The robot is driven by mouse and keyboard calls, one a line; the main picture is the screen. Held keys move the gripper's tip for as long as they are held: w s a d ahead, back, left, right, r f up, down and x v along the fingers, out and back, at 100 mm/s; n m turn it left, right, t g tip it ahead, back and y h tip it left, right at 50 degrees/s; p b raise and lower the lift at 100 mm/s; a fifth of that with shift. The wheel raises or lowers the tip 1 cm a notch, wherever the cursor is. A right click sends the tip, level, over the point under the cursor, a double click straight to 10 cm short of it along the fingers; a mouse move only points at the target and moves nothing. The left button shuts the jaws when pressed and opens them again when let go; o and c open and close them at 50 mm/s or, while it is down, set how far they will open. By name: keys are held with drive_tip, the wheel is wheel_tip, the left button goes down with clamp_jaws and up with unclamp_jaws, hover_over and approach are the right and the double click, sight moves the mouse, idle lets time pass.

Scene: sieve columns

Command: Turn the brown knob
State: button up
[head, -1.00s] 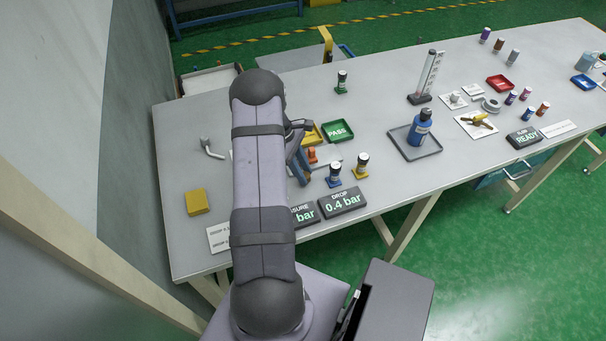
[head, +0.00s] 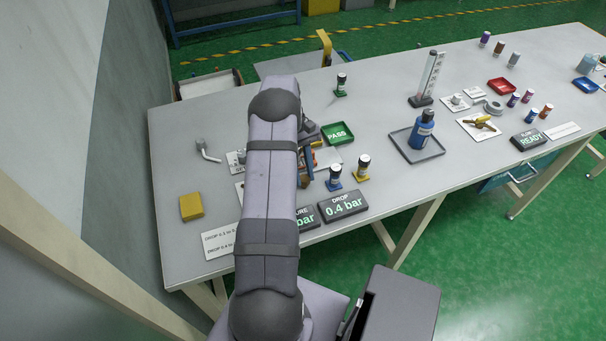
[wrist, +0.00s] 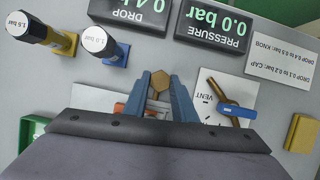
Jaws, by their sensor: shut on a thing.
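The brown knob (wrist: 159,80) is a small hexagonal piece in the wrist view. My gripper (wrist: 160,86) has its two blue fingers on either side of it and is shut on it. An orange part (wrist: 120,109) shows beside the left finger, partly hidden by my gripper.
The pressure display (wrist: 215,22) reads 0.0 bar and the drop display (head: 343,204) 0.4 bar.

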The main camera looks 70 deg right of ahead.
idle(0.3)
drive_tip(key=o, duration=1)
drive_tip(key=shift+o, duration=0.2)
drive_tip(key=shift+r, duration=0.15)
drive_tip(key=b+v, duration=0.2)
drive_tip(key=v, duration=0.5)
drive_tip(key=shift+d, duration=0.1)
